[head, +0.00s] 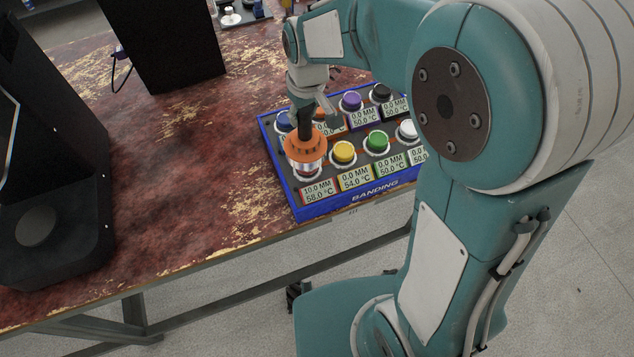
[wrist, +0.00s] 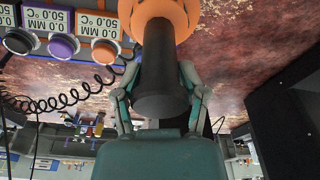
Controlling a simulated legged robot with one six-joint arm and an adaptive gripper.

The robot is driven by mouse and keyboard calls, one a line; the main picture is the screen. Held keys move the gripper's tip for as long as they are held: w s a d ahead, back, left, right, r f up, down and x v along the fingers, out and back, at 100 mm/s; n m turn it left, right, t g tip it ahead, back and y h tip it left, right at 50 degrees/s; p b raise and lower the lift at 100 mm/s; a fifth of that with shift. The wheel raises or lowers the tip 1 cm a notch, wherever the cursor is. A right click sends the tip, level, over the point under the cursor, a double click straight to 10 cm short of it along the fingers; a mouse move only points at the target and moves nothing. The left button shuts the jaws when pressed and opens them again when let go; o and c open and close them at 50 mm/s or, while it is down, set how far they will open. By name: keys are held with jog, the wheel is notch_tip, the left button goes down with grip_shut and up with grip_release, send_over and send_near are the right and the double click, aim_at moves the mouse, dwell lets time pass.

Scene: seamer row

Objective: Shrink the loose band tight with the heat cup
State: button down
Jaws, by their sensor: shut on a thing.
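My gripper (head: 304,108) is shut on the black handle (wrist: 163,70) of the heat cup. The cup's orange bell (head: 305,146) points down over the front-left jar (head: 306,172) of the banding tray. Only the jar's lower part shows, pale with some red; the bell hides its top. I cannot make out the loose band or whether the bell touches it. The display in front (head: 318,190) reads 10.0 MM and 58.0 °C. In the wrist view the orange bell (wrist: 167,14) is at the top edge.
The blue-edged banding tray (head: 352,198) also holds jars with yellow (head: 344,152), green (head: 377,141), white, purple (head: 351,101), black and blue caps. Their readable displays show 0.0 MM. A dark machine (head: 60,150) stands at left and a black panel (head: 165,45) behind. The worn red table (head: 190,170) is clear between.

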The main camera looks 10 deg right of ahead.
aim_at(304, 133)
dwell(0.4)
jog(key=shift+f, duration=3)
jog(key=shift+r, duration=3.05)
